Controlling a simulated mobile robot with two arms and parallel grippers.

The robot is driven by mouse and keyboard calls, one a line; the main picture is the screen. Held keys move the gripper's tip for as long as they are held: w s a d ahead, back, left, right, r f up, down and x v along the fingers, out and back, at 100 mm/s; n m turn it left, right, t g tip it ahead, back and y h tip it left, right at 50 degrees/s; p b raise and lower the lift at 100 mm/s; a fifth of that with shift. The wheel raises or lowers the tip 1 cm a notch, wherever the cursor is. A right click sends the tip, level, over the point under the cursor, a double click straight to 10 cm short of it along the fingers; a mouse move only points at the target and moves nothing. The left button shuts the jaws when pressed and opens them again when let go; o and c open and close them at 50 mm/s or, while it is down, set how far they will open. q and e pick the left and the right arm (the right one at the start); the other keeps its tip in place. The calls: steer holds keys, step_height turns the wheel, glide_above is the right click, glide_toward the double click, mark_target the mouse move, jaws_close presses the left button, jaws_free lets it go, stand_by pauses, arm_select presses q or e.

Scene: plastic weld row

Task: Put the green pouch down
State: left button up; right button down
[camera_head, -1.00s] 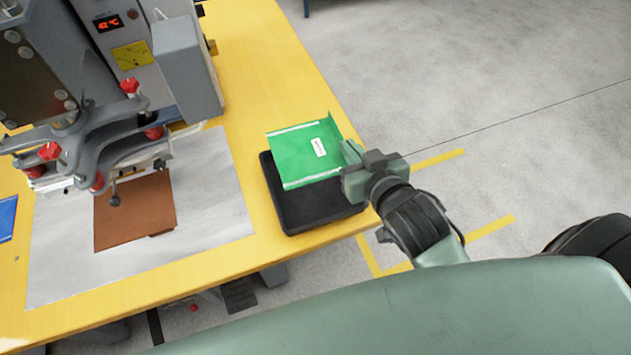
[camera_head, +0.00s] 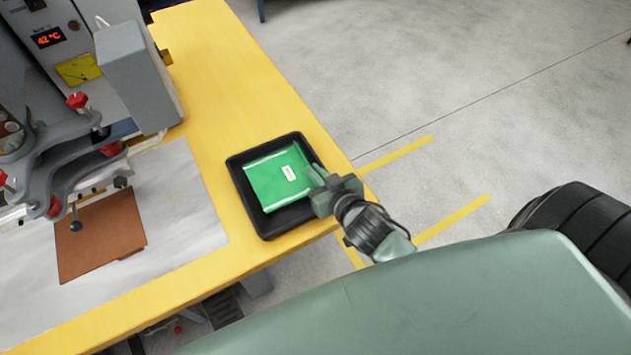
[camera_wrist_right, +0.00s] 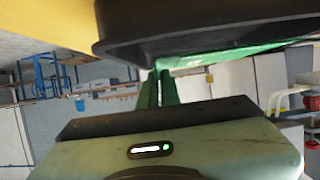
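The green pouch (camera_head: 275,180), with a small white label, lies low over the inside of the black tray (camera_head: 262,224) on the yellow table. It looks nearly flat; whether it rests fully on the tray floor I cannot tell. My right gripper (camera_head: 318,180) is at the tray's right rim, its fingers shut on the pouch's right edge. In the right wrist view the two fingers (camera_wrist_right: 159,88) are close together at the green pouch (camera_wrist_right: 220,55), beside the dark tray (camera_wrist_right: 200,30). My left gripper is not in view.
A welding machine (camera_head: 130,75) with red knobs stands at the left on the yellow table (camera_head: 210,80). A brown sheet (camera_head: 100,235) lies on a pale mat (camera_head: 190,220). The table behind the tray is clear.

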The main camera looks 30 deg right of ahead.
steer(key=shift+f, duration=1.95)
steer(key=shift+f+b, duration=0.15)
steer(key=shift+b, duration=0.2)
steer(key=c, duration=1.9)
jaws_free()
steer(key=v, duration=1.2)
steer(key=shift+r, duration=0.2)
